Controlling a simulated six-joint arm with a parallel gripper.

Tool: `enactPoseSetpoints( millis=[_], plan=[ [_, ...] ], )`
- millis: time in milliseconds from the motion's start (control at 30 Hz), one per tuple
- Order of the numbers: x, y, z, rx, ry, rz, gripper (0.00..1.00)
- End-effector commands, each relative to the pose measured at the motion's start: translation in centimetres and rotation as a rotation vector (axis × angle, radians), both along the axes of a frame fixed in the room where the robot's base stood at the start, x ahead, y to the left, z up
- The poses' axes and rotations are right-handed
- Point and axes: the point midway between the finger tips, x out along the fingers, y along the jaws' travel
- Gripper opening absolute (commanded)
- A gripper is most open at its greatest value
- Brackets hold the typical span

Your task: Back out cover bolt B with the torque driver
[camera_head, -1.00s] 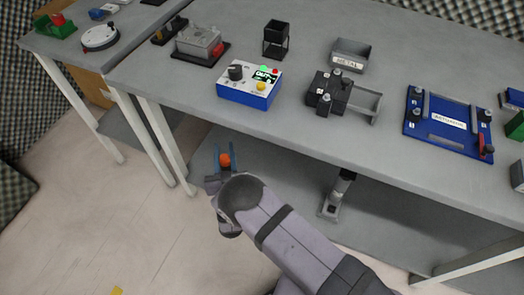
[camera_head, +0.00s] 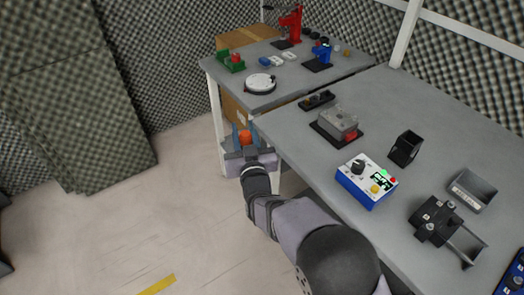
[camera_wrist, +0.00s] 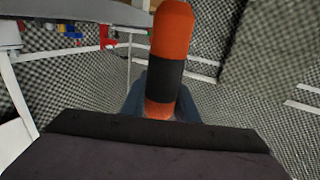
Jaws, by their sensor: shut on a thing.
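My gripper (camera_head: 243,144) is shut on an orange and black handle, which looks like the torque driver (camera_head: 244,136). The driver's orange and black body (camera_wrist: 170,60) rises upright in the middle of the wrist view, with the blue fingers partly hidden behind it. The gripper is beside the near table's left corner, in front of the back table. A grey covered housing (camera_head: 337,121) sits on a dark base on the near table, right of the gripper. Its bolts are too small to tell apart, so I cannot pick out bolt B.
The near table (camera_head: 290,150) holds a blue-white control box (camera_head: 366,182), a black open holder (camera_head: 405,148), a metal tray (camera_head: 472,190) and a black fixture (camera_head: 435,219). The back table carries a round white dial (camera_head: 260,84) and red and blue presses.

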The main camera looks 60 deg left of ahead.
Motion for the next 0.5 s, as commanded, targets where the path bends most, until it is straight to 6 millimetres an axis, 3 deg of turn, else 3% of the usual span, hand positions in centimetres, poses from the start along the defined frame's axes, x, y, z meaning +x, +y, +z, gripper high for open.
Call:
enactPoseSetpoints(
  millis=[33,200,367,500],
  plan=[
    [-0.1,0.2,3.0,0.009,-0.004,0.002,0.00],
    [1.3,-0.3,8.5,0.008,-0.004,-0.027,0.00],
    [5.6,-2.8,11.5,0.005,0.000,-0.119,0.00],
    [10.2,-5.9,13.1,0.006,0.000,-0.223,0.00]
  ],
)
